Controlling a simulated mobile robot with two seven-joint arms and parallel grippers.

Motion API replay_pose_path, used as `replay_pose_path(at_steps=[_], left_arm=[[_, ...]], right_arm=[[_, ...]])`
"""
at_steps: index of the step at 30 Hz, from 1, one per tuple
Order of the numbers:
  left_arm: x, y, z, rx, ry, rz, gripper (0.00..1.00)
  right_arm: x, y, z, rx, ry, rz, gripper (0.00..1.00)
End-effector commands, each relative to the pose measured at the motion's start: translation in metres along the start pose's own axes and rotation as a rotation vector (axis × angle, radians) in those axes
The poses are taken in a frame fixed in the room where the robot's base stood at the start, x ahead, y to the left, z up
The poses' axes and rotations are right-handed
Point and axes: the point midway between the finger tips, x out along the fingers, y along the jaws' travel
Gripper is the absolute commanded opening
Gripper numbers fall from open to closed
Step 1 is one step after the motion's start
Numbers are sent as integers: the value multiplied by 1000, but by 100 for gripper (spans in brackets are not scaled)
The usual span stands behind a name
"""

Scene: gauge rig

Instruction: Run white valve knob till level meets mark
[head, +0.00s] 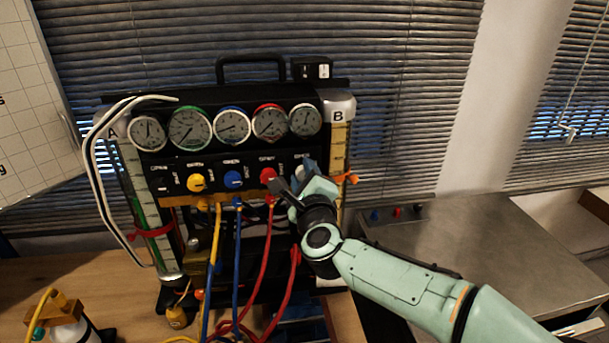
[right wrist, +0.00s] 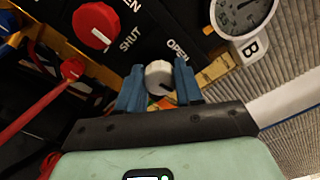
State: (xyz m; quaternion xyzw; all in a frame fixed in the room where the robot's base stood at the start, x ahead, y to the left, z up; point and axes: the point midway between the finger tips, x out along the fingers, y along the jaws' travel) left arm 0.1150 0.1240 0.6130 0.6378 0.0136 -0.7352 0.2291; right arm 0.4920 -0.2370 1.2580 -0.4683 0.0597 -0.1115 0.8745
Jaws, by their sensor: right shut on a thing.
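The white valve knob (right wrist: 160,77) sits on the black panel beside the word OPEN in the right wrist view. My right gripper (right wrist: 158,85) has its blue fingers on both sides of the knob, shut on it. In the head view my right gripper (head: 305,178) covers most of the knob at the panel's right end. Column B (head: 338,150) stands at the right with a yellow scale and an orange marker (head: 350,179); its liquid level is not clear. Column A (head: 148,215) at the left holds green liquid and has a red marker (head: 152,231). My left gripper is out of view.
Yellow (head: 196,183), blue (head: 233,179) and red (head: 268,175) knobs line the panel, with several gauges above. Coloured hoses hang below it. A bottle (head: 70,330) stands at the front left. A metal bench (head: 470,240) at the right is mostly clear.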

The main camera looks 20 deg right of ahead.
Motion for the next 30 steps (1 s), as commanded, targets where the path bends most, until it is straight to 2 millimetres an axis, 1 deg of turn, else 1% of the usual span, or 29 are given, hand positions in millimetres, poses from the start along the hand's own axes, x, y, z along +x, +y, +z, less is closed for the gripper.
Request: replay_pose_path(at_steps=[3, 6, 10, 17, 18, 20, 30], left_arm=[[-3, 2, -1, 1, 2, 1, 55], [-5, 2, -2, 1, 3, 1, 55], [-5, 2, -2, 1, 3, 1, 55], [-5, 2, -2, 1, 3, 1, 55], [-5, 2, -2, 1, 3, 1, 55], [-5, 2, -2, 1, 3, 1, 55], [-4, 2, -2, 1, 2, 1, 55]], right_arm=[[0, -1, 1, -135, -1, 0, 5], [0, -1, 1, -216, 0, -1, 5], [0, 0, 0, -258, 1, -1, 5], [0, 0, 0, -258, 1, -1, 5], [0, 0, 0, -258, 0, -1, 42], [0, 0, 0, -257, 0, -1, 61], [-2, 0, 0, -256, 0, -1, 61]])
